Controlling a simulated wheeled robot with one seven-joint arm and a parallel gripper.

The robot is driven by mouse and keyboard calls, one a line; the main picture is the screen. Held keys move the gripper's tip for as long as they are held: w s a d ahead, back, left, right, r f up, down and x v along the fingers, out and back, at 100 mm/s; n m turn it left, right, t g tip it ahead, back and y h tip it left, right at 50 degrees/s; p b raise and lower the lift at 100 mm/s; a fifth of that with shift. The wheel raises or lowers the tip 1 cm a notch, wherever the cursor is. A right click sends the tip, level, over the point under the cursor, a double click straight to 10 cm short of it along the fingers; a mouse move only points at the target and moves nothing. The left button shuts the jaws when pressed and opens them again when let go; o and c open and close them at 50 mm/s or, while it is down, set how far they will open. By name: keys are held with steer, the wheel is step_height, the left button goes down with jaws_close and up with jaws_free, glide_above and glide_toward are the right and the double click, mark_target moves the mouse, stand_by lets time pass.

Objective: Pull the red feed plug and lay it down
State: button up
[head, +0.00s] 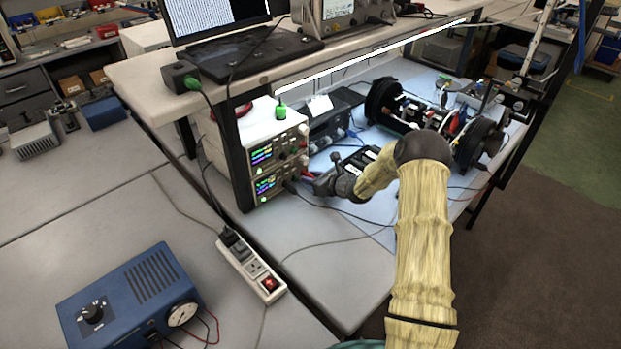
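Two stacked bench power supplies with lit displays (262,155) stand under the shelf, left of centre. A small red plug or lead end (308,176) shows at the lower unit's front, beside a blue one; it is too small to tell whether it is seated. My gripper (318,185) is right in front of that lower unit, close to the red piece. Whether it touches it, and whether the fingers are open or shut, I cannot tell. The cylinder assembly with black end rings (425,115) lies on the blue mat behind my arm.
A white power strip (252,265) with a red switch lies front left of the supplies. A blue box with a gauge (130,300) is at the lower left. Dark cables cross the bench below my gripper. Bare bench (325,270) shows left of my arm.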

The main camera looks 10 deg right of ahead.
jaws_close()
steer(key=shift+s+d, duration=0.55)
steer(key=shift+s, duration=0.3)
steer(key=shift+s+d, duration=0.55)
steer(key=shift+s, duration=0.25)
steer(key=shift+s+d, duration=0.55)
steer(key=shift+s, duration=0.3)
